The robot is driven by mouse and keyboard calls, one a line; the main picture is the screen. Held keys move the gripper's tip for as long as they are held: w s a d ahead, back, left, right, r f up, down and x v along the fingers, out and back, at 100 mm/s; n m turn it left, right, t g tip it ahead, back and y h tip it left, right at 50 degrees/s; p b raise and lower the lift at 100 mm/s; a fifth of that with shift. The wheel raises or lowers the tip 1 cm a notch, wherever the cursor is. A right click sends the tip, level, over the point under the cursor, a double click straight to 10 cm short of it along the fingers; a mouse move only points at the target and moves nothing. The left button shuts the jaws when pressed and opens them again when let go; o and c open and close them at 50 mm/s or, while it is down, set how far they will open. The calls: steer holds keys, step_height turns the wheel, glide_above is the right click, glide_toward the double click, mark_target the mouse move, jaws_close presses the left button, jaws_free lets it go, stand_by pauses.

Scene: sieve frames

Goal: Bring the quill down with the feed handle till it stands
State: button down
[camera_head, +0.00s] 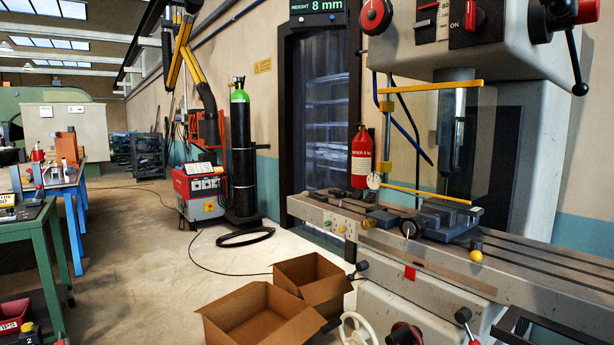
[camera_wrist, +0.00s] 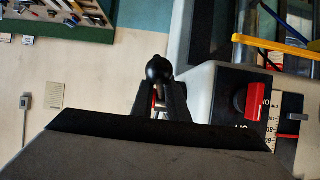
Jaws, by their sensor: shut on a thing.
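In the wrist view my gripper (camera_wrist: 159,100) is shut on a thin handle, just behind its black ball knob (camera_wrist: 158,68). My gripper does not show in the head view. There the feed handle's hub (camera_head: 560,14) is at the top right, with one spoke (camera_head: 573,56) hanging down to a black ball. The rest of the feed handle is out of frame. The quill (camera_head: 457,120) points down behind a clear guard, above the vice (camera_head: 447,216) on the machine table. A display (camera_head: 318,6) above the door reads HEIGHT 8 mm.
The clear guard with yellow bars (camera_head: 432,87) stands before the quill. A red rotary switch (camera_head: 473,16) is on the machine head; a red switch (camera_wrist: 255,100) also shows in the wrist view. Cardboard boxes (camera_head: 250,318) sit on the floor. Open floor lies left.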

steer(key=shift+f, duration=0.4)
steer(key=shift+s+r, duration=0.1)
steer(key=shift+r, duration=0.4)
stand_by(0.3)
steer(key=c, duration=1.8)
jaws_free()
steer(key=shift+c, duration=0.2)
steer(key=v, duration=0.7)
steer(key=shift+s+a+r, duration=0.1)
steer(key=shift+s+a, duration=0.1)
